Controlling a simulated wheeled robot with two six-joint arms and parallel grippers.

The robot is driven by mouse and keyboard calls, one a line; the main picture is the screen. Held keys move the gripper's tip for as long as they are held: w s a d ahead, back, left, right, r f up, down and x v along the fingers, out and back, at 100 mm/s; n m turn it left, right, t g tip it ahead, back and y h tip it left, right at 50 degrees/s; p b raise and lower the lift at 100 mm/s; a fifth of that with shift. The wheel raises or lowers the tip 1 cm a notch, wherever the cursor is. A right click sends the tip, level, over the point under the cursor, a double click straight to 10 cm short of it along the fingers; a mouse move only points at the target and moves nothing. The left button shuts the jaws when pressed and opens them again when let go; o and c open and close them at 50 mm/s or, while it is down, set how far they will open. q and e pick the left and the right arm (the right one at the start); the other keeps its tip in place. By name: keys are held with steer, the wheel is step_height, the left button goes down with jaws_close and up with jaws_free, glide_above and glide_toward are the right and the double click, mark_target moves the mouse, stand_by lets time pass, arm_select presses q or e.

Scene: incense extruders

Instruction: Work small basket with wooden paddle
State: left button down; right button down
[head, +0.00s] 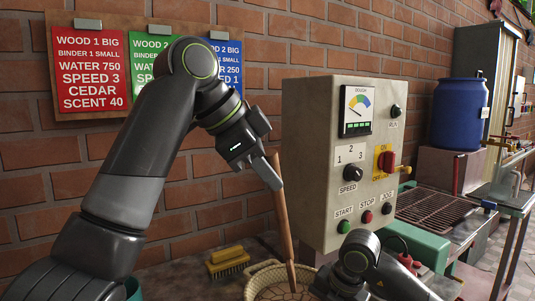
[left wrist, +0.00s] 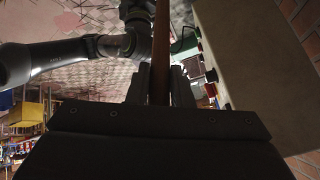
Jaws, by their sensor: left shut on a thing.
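The wooden paddle (head: 283,222) is a long brown shaft, tilted slightly, with its lower end down in the small basket. My left gripper (head: 270,178) is shut on the paddle near its upper end. In the left wrist view the paddle (left wrist: 161,45) stands between the two fingers. The small basket (head: 250,289) is a woven, light tan bowl at the bottom of the head view, cut off by the frame edge. It holds a brown mass whose surface looks cracked. My right arm (head: 358,262) is low beside the basket; its fingers cannot be made out.
A beige control box (head: 330,120) with a dial, speed knob and buttons stands close right of the paddle. A yellow brush (head: 228,261) lies left of the basket. A blue barrel (head: 459,113) and a metal grate (head: 435,207) are farther right. A brick wall with recipe cards is behind.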

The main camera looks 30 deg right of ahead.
arm_select(q)
glide_toward(284, 229)
steer(key=shift+s+d+f, duration=0.15)
steer(key=shift+d+f, duration=0.25)
steer(key=shift+f, duration=0.35)
steer(key=shift+s+d+f, duration=0.15)
steer(key=shift+d+f, duration=0.25)
steer(key=shift+f, duration=0.3)
steer(key=shift+s+d+f, duration=0.1)
steer(key=shift+d+f, duration=0.3)
steer(key=shift+f, duration=0.35)
steer(key=shift+w, duration=0.1)
